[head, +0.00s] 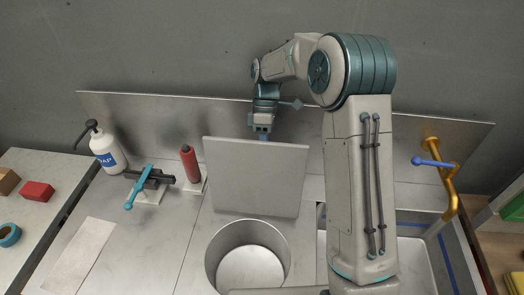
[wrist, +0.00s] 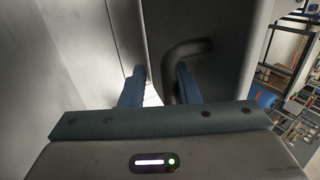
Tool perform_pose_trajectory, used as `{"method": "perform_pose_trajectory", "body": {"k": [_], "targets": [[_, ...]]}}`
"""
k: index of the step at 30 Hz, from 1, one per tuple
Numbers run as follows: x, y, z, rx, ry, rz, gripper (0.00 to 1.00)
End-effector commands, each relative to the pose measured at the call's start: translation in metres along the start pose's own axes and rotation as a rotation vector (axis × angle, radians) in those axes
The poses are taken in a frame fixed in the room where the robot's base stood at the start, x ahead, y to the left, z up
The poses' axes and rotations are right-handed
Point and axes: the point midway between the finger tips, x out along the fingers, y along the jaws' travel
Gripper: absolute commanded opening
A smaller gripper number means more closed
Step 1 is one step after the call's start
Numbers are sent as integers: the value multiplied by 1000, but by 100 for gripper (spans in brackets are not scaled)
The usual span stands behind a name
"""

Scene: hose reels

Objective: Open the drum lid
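The grey square drum lid (head: 255,178) stands upright at the back of the round drum opening (head: 222,250) in the head view. The drum's opening is uncovered. My gripper (head: 263,136) is behind the lid's top edge, its fingertips mostly hidden there. In the wrist view, my gripper (wrist: 158,88) has its two blue fingers apart. A dark bent handle (wrist: 188,50) is in front of the lid's grey face, and its lower leg runs down between the fingers, close to the right one. I cannot tell whether they touch.
A soap bottle (head: 106,152), a turquoise-handled clamp (head: 142,184) and a red cylinder (head: 190,164) stand left of the lid. A yellow pipe with a blue lever (head: 432,162) is at the right. A metal back panel (head: 130,112) runs behind the counter.

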Motion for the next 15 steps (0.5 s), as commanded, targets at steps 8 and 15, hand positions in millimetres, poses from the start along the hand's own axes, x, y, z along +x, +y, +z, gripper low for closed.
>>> {"method": "perform_pose_trajectory", "body": {"k": [8, 15], "targets": [[-11, -10, 0, -1, 22, 58, 0], [-14, -13, 0, -2, 25, 64, 0]]}}
